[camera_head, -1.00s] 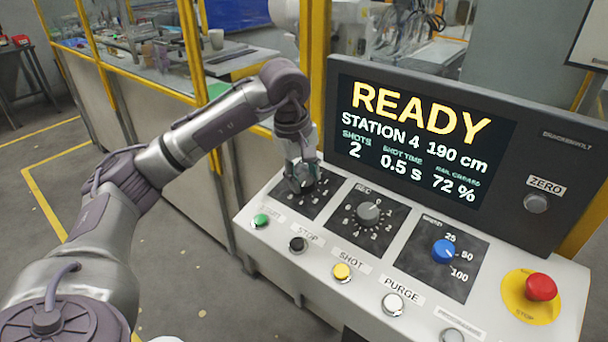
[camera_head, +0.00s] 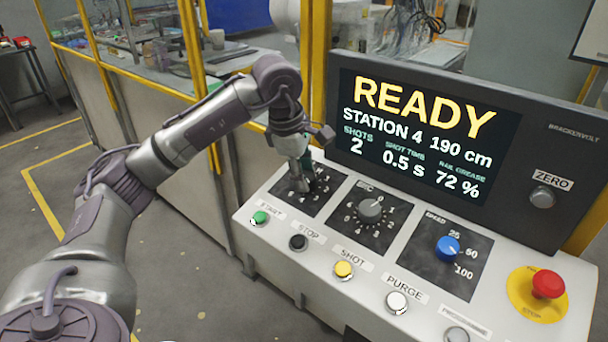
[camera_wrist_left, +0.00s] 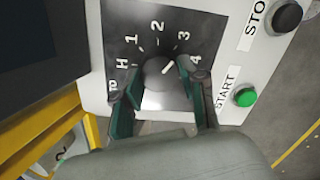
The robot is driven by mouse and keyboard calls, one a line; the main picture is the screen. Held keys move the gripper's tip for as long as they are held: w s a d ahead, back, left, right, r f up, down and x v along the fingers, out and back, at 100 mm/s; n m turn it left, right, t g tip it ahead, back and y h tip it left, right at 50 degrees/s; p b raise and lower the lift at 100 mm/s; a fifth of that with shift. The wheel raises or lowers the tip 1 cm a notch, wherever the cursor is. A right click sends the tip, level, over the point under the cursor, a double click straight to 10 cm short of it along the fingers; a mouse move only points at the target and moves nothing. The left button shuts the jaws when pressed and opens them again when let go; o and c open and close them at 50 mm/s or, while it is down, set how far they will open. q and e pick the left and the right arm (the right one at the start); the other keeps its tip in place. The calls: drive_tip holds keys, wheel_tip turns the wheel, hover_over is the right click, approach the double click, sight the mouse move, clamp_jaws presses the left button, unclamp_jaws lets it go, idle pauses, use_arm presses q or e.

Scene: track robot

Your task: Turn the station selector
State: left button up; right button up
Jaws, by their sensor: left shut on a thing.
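The station selector is a dark grey knob (camera_wrist_left: 157,74) on a black plate marked P, H, 1, 2, 3 and 4. In the left wrist view its white pointer mark slants toward the 3 side. My left gripper (camera_head: 302,183) reaches down onto this leftmost dial plate (camera_head: 322,200) in the head view and hides most of the knob there. In the left wrist view its two green-padded fingers stand on either side of the knob, shut on it. The screen (camera_head: 425,135) reads READY, STATION 4, 190 cm. My right gripper is not in view.
Right of the selector are a grey numbered dial (camera_head: 369,210) and a blue speed knob (camera_head: 447,248). The green start button (camera_head: 260,217) and black stop button (camera_head: 298,242) sit just in front. A red emergency stop (camera_head: 547,284) is at far right. A yellow-framed fence (camera_head: 205,90) stands behind.

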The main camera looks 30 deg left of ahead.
use_arm(q)
drive_tip(key=n+b, duration=0.1)
drive_tip(key=n, duration=0.4)
drive_tip(key=shift+s+n+t, duration=0.1)
drive_tip(key=shift+n+t, duration=0.2)
drive_tip(key=n+b, duration=0.1)
drive_tip(key=n, duration=1.1)
drive_tip(key=shift+s+d+n+t+y, duration=0.1)
drive_tip(key=shift+d+n+t+y, duration=0.1)
drive_tip(key=shift+n+t+y, duration=0.15)
drive_tip(key=n+b, duration=0.1)
drive_tip(key=n, duration=0.5)
drive_tip(key=shift+y, duration=0.25)
drive_tip(key=o, duration=1.1)
drive_tip(key=shift+o, duration=0.2)
